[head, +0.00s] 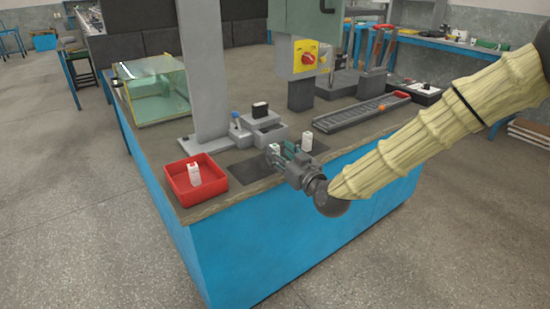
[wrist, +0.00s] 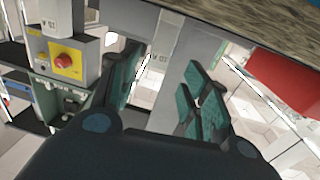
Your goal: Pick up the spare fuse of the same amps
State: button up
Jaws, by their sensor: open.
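My gripper (head: 284,155) is open over the dark mat (head: 248,173) near the bench's front edge. In the wrist view its teal fingers (wrist: 160,88) stand apart. A white fuse (head: 275,148) shows at the fingertips; in the wrist view a pale block with dark marking (wrist: 158,58) shows in the gap between them. I cannot tell whether they touch it. A second white fuse (head: 307,140) stands upright to the right and shows at the wrist view's top left (wrist: 56,14). A third white fuse (head: 194,174) stands in the red tray (head: 215,187). Amp markings are too small to read.
A grey column (head: 206,80) rises behind the mat, with a small grey device (head: 264,130) beside it. A yellow panel with a red knob (head: 308,58) hangs above. A glass tank (head: 152,90) stands at the back left, a grey ridged rack (head: 355,116) at the right.

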aim_at(277, 149)
jog(key=x, duration=0.3)
jog(key=shift+w+d+f+b, duration=0.1)
jog(key=shift+w+f+b, duration=0.15)
jog(key=shift+w+b, duration=0.05)
jog(key=shift+w+a+r, duration=0.1)
jog(key=shift+w+a, duration=0.2)
jog(key=shift+w, duration=0.2)
jog(key=shift+c, duration=0.2)
grip_shut()
